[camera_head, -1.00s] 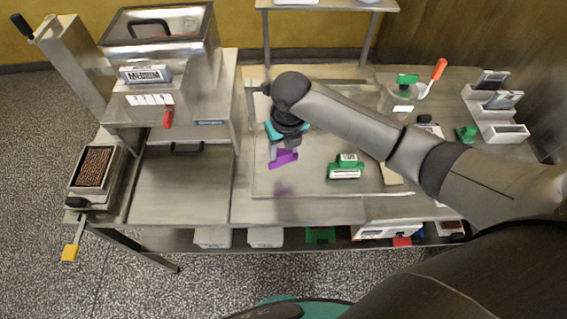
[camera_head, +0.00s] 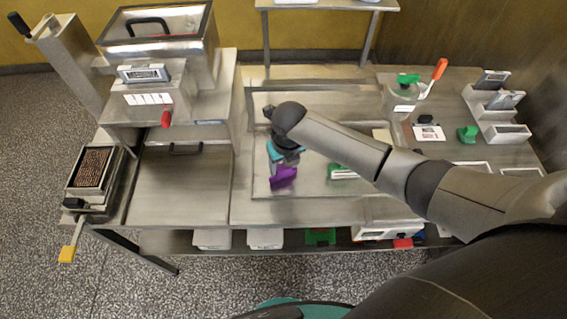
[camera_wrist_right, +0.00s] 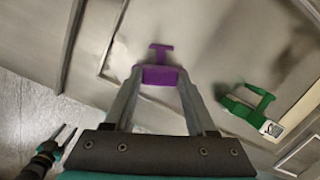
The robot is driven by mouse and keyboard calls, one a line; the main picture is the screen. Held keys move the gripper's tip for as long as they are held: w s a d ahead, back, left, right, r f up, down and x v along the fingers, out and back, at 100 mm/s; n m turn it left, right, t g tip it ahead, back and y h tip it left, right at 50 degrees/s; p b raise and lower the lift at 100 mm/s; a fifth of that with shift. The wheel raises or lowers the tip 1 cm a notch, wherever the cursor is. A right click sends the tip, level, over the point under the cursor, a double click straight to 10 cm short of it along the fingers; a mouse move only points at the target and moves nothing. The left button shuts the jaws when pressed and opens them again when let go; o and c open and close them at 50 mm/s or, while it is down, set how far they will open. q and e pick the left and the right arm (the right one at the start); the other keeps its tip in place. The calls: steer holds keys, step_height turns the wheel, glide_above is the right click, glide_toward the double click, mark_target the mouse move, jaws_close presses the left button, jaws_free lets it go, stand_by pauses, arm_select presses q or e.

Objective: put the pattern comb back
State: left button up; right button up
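My right gripper (camera_head: 284,164) is over the steel worktop, with its fingers closed on a purple piece (camera_head: 283,177) that seems to be the pattern comb. In the right wrist view the purple piece (camera_wrist_right: 160,75) sits between the two fingertips, its T-shaped end pointing away. I cannot tell whether it touches the worktop. My left gripper (camera_wrist_right: 65,136) shows small at the lower left of the right wrist view, over the floor, its fingers apart and empty. It is outside the head view.
A metal machine (camera_head: 165,85) stands left. A stepped holder (camera_head: 495,110) and a green block (camera_head: 467,133) are at the right.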

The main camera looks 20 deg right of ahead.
steer(key=o, duration=0.4)
steer(key=shift+r, duration=0.3)
steer(key=r, duration=0.3)
steer(key=s+r+p, duration=0.1)
steer(key=r, duration=0.3)
steer(key=s+r, duration=0.1)
steer(key=r, duration=0.3)
steer(key=shift+d+r+p, duration=0.1)
steer(key=shift+r+p, duration=0.15)
steer(key=shift+p, duration=0.1)
